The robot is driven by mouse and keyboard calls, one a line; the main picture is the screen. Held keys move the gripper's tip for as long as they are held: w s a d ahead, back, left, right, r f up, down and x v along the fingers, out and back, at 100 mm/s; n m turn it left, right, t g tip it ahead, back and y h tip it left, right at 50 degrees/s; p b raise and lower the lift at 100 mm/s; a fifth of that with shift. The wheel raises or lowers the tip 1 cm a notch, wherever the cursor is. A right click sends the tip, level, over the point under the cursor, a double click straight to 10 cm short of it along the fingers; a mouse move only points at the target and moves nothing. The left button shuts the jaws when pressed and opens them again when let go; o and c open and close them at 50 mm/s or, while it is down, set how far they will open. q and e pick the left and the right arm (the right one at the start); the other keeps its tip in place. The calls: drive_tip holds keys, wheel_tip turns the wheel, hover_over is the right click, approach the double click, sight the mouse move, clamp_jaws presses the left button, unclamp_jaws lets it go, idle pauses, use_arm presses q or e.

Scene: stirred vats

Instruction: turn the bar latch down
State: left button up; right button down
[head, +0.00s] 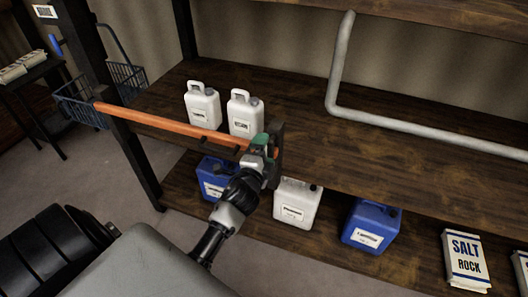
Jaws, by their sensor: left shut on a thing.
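The bar latch (165,122) is a long orange bar across the front of the shelf. It runs from the dark post at left, sloping slightly down in the picture to my gripper. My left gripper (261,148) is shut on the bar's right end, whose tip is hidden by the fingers. A dark upright bracket (277,157) stands right beside the gripper; whether the bar touches it cannot be told. My right gripper is not in view.
Two white jugs (203,106) stand on the shelf (330,150) behind the bar. Blue (371,227) and white (297,203) canisters and salt bags (464,261) are on the lower shelf. A grey pipe (420,131) crosses at right. A blue wire basket (128,78) hangs at left.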

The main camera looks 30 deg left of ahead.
use_arm(q)
drive_tip(key=shift+s+f, duration=0.1)
drive_tip(key=shift+f, duration=0.2)
drive_tip(key=o, duration=0.7)
drive_tip(key=shift+d+r, duration=0.1)
drive_tip(key=b+v, duration=0.2)
drive_tip(key=v, duration=0.8)
drive_tip(key=shift+s+d, duration=0.15)
drive_tip(key=shift+s, duration=0.15)
